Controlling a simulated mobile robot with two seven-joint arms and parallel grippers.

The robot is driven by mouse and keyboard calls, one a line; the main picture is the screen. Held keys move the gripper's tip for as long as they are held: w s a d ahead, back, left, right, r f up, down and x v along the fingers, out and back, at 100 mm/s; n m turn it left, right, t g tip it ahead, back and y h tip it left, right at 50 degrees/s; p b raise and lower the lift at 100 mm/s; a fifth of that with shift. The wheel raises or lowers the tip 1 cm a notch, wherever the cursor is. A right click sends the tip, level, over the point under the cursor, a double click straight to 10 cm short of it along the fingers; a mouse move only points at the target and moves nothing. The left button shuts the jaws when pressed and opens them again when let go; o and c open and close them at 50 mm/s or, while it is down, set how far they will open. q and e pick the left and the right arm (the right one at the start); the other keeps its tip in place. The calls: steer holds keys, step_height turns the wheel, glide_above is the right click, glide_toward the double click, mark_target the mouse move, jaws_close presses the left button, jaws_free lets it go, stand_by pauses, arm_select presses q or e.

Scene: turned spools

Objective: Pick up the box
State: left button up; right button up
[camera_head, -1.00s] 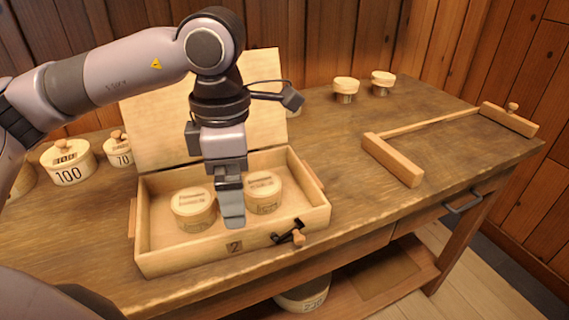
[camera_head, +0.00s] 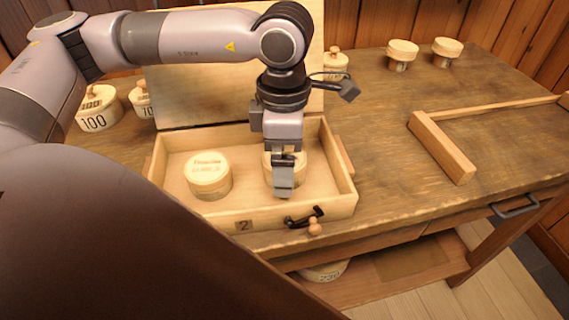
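The wooden box (camera_head: 190,221) stands open on the bench, its lid (camera_head: 235,95) raised at the back and a "2" plate on its front. A round lidded wooden container (camera_head: 208,173) sits in its left half. A second round container (camera_head: 269,173) sits in its right half, partly hidden by my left gripper. My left gripper (camera_head: 284,183) points down inside the box, its fingers in front of or around the right container. I cannot tell whether they are closed or touching it. My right gripper is not in view.
Two spools (camera_head: 402,55) (camera_head: 446,52) stand at the back. A wooden frame (camera_head: 442,147) lies right. A large dark shape blocks the lower left.

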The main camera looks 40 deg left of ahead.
arm_select(q)
steer(key=shift+f, duration=0.15)
steer(key=c, duration=1)
step_height(320, 180, up, 19)
steer(key=shift+p, duration=1.15)
steer(key=shift+r, duration=0.55)
